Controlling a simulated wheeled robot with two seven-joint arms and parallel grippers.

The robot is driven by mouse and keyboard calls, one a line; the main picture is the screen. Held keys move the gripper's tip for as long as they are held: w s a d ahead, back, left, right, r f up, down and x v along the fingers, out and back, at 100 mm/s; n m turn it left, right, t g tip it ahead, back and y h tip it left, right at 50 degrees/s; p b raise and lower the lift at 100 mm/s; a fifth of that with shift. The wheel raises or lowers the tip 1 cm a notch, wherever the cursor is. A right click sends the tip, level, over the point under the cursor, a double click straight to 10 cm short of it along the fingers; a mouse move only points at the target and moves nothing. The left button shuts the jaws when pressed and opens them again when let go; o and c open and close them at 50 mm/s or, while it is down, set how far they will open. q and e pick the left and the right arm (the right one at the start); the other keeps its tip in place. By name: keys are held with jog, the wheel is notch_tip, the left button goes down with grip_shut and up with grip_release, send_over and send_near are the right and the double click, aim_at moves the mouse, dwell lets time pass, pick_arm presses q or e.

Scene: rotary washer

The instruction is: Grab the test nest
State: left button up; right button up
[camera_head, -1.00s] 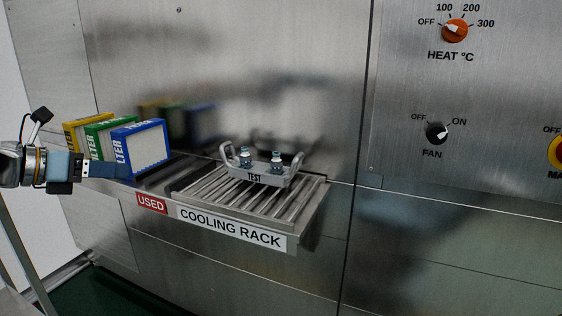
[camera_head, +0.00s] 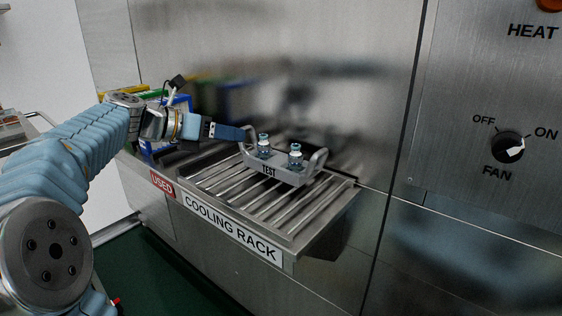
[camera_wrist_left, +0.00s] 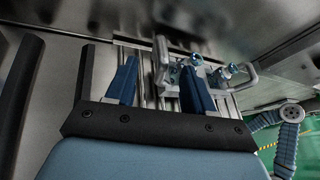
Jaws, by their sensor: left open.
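The test nest (camera_head: 287,175) is a small grey metal carrier with a raised loop handle at each end, a TEST label and two small capped vials (camera_head: 295,157). It stands upright on the slatted cooling rack (camera_head: 315,212). My left gripper (camera_head: 243,133) reaches in from the left, at the nest's left handle. In the left wrist view the two blue fingers (camera_wrist_left: 160,85) are apart, with the left handle (camera_wrist_left: 160,48) showing between them. I cannot tell whether they touch it. The right finger hides part of the nest. My right gripper is not in view.
A steel wall rises close behind the rack. Blue, green and yellow filter boxes (camera_head: 180,103) stand left of the rack, partly hidden by my left arm. A control panel with a fan knob (camera_head: 508,147) is at the right. The rack's front slats are bare.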

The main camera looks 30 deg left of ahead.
aim_at(279, 153)
pick_arm(q)
jog(key=x, duration=0.6)
jog(key=shift+f, duration=0.1)
jog(key=shift+c, duration=0.5)
